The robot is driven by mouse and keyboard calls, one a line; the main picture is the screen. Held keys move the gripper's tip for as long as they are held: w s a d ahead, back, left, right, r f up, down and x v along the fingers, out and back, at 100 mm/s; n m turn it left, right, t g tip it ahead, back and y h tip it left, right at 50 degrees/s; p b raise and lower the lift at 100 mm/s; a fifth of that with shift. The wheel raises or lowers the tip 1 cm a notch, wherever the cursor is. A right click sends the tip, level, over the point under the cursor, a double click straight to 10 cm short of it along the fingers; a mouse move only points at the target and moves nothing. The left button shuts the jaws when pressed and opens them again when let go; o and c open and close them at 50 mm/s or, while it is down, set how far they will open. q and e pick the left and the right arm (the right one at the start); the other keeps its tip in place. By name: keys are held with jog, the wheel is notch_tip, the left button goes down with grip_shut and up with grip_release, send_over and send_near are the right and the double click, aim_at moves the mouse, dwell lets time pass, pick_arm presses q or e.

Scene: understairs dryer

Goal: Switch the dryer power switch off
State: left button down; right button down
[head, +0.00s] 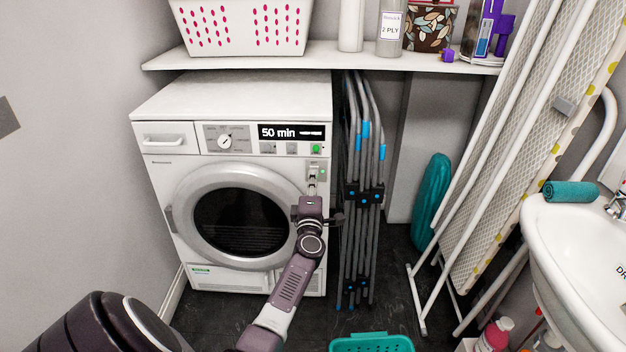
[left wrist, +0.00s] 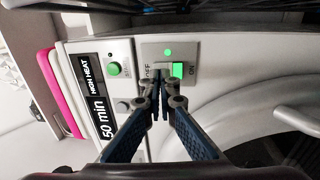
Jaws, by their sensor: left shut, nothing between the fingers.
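The dryer (head: 160,175) is a white front-loading machine with its round door shut. Its power switch (left wrist: 178,70) is on a small plate on the front, under the control panel. In the head view my left gripper (head: 312,182) partly hides the switch plate. My right gripper is not in view.
The display (head: 291,132) reads 50 min, with a green button (head: 316,149) below it. A folded grey rack (head: 362,230) stands close to the dryer's right. A shelf (head: 330,61) runs above; an ironing board (head: 520,150) and sink (head: 580,230) are at the right.

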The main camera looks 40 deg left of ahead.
pick_arm(q)
jog(key=shift+w+a, duration=0.3)
jog(key=shift+w, duration=0.1)
jog(key=shift+r, duration=0.1)
jog(key=shift+w+a+r, duration=0.1)
jog(key=shift+w+a, duration=0.05)
